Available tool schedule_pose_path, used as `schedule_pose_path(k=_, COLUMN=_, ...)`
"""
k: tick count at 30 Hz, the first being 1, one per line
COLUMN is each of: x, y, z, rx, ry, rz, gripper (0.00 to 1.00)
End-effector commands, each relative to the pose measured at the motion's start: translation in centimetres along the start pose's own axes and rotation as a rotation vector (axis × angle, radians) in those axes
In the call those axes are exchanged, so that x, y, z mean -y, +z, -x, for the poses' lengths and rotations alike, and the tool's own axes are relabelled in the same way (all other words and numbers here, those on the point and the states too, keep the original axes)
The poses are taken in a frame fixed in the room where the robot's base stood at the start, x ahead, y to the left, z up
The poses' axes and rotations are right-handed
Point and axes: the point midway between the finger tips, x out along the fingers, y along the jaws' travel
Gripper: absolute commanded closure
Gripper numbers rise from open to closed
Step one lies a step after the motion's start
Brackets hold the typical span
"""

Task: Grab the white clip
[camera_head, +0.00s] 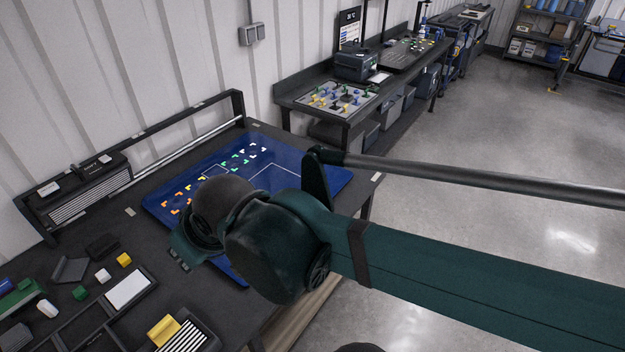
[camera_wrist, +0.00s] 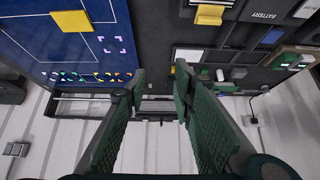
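Two small white pieces could be the white clip, and I cannot tell which it is. One is a small white block (camera_head: 102,275) on the dark bench, left of the blue mat, between a yellow cube and a green one. The other is a longer, rounded white piece (camera_head: 47,308) further left. The small block seems to show in the wrist view (camera_wrist: 220,75), right of my fingers. My gripper (camera_wrist: 160,75) is open and empty, with its two green fingers apart above the bench. In the head view my arm hides most of it.
The blue mat (camera_head: 300,177) carries coloured corner marks. Around the white pieces lie a yellow cube (camera_head: 124,260), a green cube (camera_head: 80,293), a white card (camera_head: 127,288) in a dark tray, and a yellow block (camera_head: 163,330). A rail and wall close off the bench's back.

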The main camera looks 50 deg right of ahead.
Motion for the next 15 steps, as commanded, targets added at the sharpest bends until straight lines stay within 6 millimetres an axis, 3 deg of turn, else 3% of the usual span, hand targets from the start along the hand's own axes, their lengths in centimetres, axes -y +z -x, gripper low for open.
schedule_pose_path(k=8, x=-0.2, y=-0.2, z=0.0, rx=0.003, ry=0.003, rz=0.009, gripper=0.74)
schedule_pose_path(k=15, x=-1.6, y=-1.7, z=-0.3, rx=0.026, ry=0.02, rz=0.068, gripper=0.74)
